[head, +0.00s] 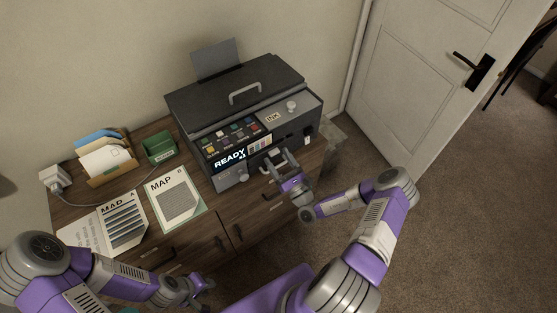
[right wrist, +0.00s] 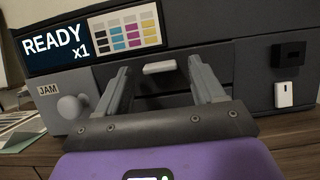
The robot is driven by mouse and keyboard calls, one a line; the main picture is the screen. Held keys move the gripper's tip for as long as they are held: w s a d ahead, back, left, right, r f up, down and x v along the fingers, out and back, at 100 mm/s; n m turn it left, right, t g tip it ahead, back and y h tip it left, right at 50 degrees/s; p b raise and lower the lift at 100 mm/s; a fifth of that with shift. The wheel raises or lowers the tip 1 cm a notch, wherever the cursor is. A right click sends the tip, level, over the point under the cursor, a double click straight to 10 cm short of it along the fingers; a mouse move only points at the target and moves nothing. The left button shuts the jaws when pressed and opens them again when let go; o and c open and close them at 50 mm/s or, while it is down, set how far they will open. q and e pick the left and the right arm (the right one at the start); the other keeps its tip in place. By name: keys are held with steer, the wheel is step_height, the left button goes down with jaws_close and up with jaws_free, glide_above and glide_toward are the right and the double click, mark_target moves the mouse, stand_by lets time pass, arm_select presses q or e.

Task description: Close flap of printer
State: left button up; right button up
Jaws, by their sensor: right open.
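The dark grey printer (head: 190,98) stands on the wooden cabinet against the wall, its screen reading READY. In the right wrist view, its front panel (right wrist: 235,60) has a light grey tab (right wrist: 159,68) above a dark recessed slot (right wrist: 160,84). I cannot tell for sure which part is the flap or how far it stands open. My right gripper (head: 277,157) is open at the printer's front; in the right wrist view its fingers (right wrist: 160,86) point at the panel on either side of the tab, holding nothing. My left gripper (head: 203,284) is low at the front left, away from the printer; its jaws are unclear.
The printer has a top lid handle (head: 245,92), an INK knob (head: 291,106) and a JAM knob (right wrist: 70,106). Left of it are MAP sheets (head: 176,200), a green box (head: 159,147) and a paper holder (head: 104,160). A door (head: 425,75) is at right.

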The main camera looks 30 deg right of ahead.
steer(key=shift+w, duration=0.15)
steer(key=c, duration=1.1)
steer(key=shift+o, duration=0.2)
steer(key=r+g+p, duration=0.1)
steer(key=p, duration=0.5)
steer(key=shift+w+r+g, duration=0.2)
steer(key=shift+g, duration=0.2)
steer(key=shift+f+p, duration=0.15)
steer(key=shift+p, duration=0.35)
steer(key=o, duration=1.1)
steer(key=shift+c, duration=0.2)
